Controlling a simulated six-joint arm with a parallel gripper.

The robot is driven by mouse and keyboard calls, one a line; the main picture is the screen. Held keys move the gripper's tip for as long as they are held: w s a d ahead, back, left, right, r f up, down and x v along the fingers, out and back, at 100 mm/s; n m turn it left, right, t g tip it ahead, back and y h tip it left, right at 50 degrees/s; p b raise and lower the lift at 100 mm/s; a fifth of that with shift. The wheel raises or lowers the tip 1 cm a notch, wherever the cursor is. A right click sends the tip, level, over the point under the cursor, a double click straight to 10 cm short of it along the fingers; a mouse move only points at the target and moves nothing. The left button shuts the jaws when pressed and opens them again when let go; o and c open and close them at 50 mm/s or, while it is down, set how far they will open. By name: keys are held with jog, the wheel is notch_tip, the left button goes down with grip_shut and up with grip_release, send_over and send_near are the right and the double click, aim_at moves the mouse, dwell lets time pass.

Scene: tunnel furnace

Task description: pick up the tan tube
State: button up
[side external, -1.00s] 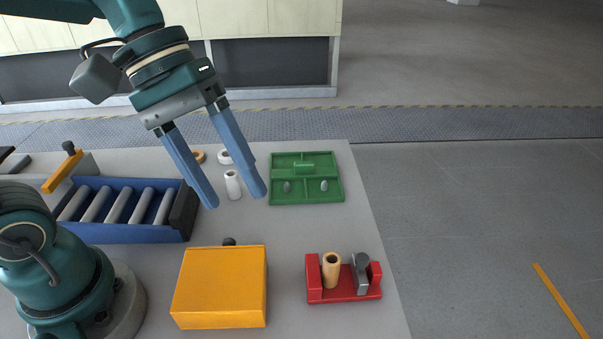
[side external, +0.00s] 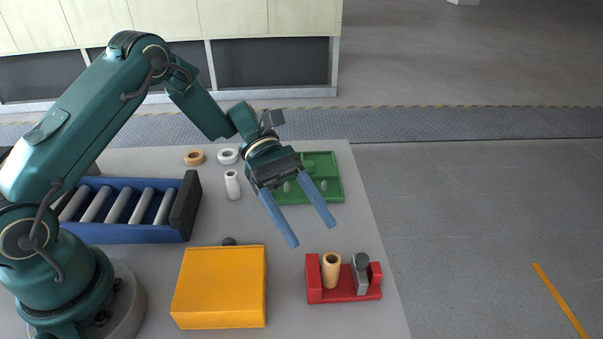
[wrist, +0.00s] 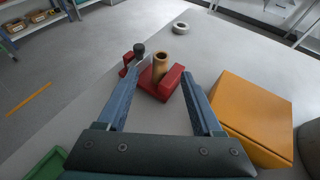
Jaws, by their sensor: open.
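The tan tube (side external: 331,271) stands upright in a red holder (side external: 343,293) near the front right of the table. A grey piece with a dark round top (side external: 361,272) stands beside it in the same holder. My gripper (side external: 314,236) is open and empty, above and behind the holder, with its blue fingers pointing down toward it. In the wrist view the tan tube (wrist: 160,66) shows between my fingers (wrist: 164,95), farther off. Its lower part is hidden by the red holder.
An orange box (side external: 219,287) stands left of the holder. A green tray (side external: 337,181) lies behind my gripper. A blue roller conveyor (side external: 128,230), a white tube (side external: 232,185) and two rings, one tan (side external: 194,158) and one white (side external: 228,156), are farther left.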

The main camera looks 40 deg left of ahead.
aim_at(325, 255)
jog(key=shift+x, duration=2.5)
jog(key=shift+f, duration=0.15)
grip_shut()
